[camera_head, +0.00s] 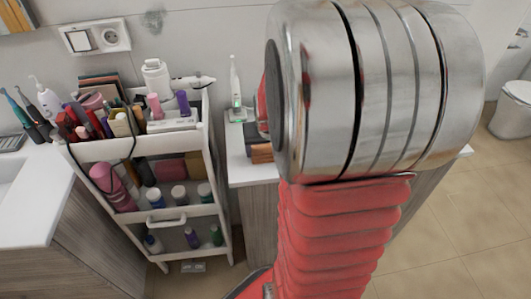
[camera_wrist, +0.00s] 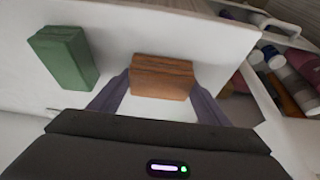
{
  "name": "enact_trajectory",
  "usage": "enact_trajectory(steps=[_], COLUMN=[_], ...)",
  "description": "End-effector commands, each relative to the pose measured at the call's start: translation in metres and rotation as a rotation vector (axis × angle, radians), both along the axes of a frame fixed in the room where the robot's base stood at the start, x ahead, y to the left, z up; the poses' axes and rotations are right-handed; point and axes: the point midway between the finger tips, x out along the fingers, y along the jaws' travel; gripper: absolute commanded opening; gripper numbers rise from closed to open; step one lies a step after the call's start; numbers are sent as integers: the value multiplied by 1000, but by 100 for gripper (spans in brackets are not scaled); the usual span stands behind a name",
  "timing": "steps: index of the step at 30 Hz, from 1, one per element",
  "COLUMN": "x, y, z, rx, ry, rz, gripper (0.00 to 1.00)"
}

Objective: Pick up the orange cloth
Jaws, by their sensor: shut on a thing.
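The orange cloth (camera_wrist: 162,78) is a folded, brownish-orange block in the wrist view, on the white counter top (camera_wrist: 115,30). My gripper (camera_wrist: 160,88) has one finger on each side of the cloth and is shut on it. I cannot tell whether the cloth is clear of the counter. In the head view my arm covers the gripper, and only part of a brownish folded stack shows beside the arm.
A green folded cloth (camera_wrist: 63,57) lies left of the orange cloth. The white cart (camera_head: 150,145), full of bottles and cosmetics, stands beside the counter (camera_head: 240,165). An electric toothbrush (camera_head: 235,85) stands upright at the counter's back. A toilet (camera_head: 513,108) is at far right.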

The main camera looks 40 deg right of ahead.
Motion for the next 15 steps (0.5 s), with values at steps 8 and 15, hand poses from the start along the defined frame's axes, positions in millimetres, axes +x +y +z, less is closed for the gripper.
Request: enact_trajectory(steps=[8,15], x=[0,1], y=[0,-1], z=[1,20], rx=[0,-2], ry=[0,-3], rz=[0,0], gripper=[44,44])
